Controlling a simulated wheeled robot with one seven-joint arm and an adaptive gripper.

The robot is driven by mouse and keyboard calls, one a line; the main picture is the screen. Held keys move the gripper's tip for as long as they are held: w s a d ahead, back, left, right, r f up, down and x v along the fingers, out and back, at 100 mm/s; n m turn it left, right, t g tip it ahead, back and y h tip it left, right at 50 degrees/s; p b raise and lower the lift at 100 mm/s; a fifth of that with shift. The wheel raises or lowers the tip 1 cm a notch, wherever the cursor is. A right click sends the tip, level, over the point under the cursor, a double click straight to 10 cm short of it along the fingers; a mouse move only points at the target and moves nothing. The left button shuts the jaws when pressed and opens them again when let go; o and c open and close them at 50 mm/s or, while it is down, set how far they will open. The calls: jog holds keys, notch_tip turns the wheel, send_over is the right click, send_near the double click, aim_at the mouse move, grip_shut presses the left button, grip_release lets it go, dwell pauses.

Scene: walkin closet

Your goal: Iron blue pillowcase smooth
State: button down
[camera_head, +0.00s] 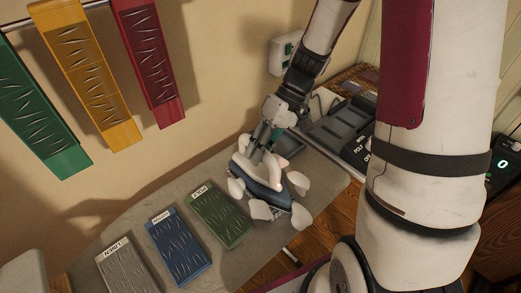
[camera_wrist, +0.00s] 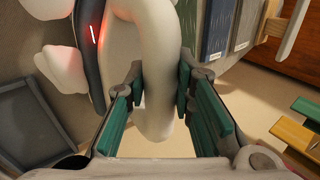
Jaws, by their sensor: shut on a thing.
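The blue pillowcase (camera_head: 178,246) lies flat on the grey ironing board (camera_head: 118,222), between a pale grey cloth (camera_head: 127,269) and a green cloth (camera_head: 221,214). Dark wrinkle marks show across it. In the wrist view, a blue panel (camera_wrist: 216,25) at the top right appears to be this pillowcase. My gripper (camera_head: 266,145) is shut on the handle of the iron (camera_head: 262,192), at the board's right part, right of the green cloth. The pale curved handle (camera_wrist: 155,75) passes between my fingers in the wrist view. White steam-like puffs surround the iron. Its underside is hidden.
Green (camera_head: 38,115), yellow (camera_head: 92,80) and red (camera_head: 150,60) wrinkled cloths hang from a rail at the upper left. A dark tray-like stand (camera_head: 340,122) and a labelled dial area lie right of the board.

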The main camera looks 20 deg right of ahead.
jog(key=shift+f, duration=0.5)
dwell(2.1)
jog(key=shift+r+p, duration=1.55)
jog(key=shift+r, duration=1.55)
